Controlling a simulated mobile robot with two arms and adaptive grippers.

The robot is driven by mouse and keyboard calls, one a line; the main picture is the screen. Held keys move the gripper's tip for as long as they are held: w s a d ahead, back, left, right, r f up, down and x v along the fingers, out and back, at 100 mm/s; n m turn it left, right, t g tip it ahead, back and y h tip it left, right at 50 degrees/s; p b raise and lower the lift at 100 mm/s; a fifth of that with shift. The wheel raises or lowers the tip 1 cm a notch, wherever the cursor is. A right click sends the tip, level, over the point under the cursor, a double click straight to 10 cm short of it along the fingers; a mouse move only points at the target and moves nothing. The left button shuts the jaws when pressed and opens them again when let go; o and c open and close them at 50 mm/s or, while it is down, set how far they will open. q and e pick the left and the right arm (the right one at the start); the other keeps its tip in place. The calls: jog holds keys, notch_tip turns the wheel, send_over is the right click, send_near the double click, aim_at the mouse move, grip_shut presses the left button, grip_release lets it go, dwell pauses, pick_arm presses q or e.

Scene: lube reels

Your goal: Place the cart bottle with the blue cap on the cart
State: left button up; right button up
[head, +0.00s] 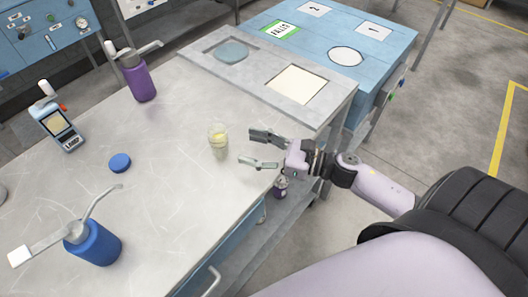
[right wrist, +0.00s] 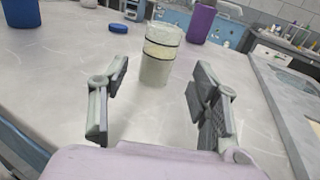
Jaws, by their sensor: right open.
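A clear jar (head: 218,141) with pale yellow contents and no blue cap on it stands upright on the grey table. It also shows in the right wrist view (right wrist: 158,54). A round blue cap (head: 120,162) lies apart on the table, left of the jar. My right gripper (head: 248,147) is open and empty, just right of the jar. In the right wrist view the jar stands ahead between the spread fingers, and no contact shows. A blue-topped cart (head: 345,32) stands at the back right. My left gripper is out of view.
A blue pump bottle (head: 93,243), a purple pump bottle (head: 135,75) and a small handheld device (head: 57,128) stand on the table. A grey panel (head: 255,72) with a rounded recess and a pale square lies beyond the jar. A small dark bottle (head: 280,187) sits lower down.

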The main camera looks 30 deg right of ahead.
jog(key=shift+v, duration=1.4)
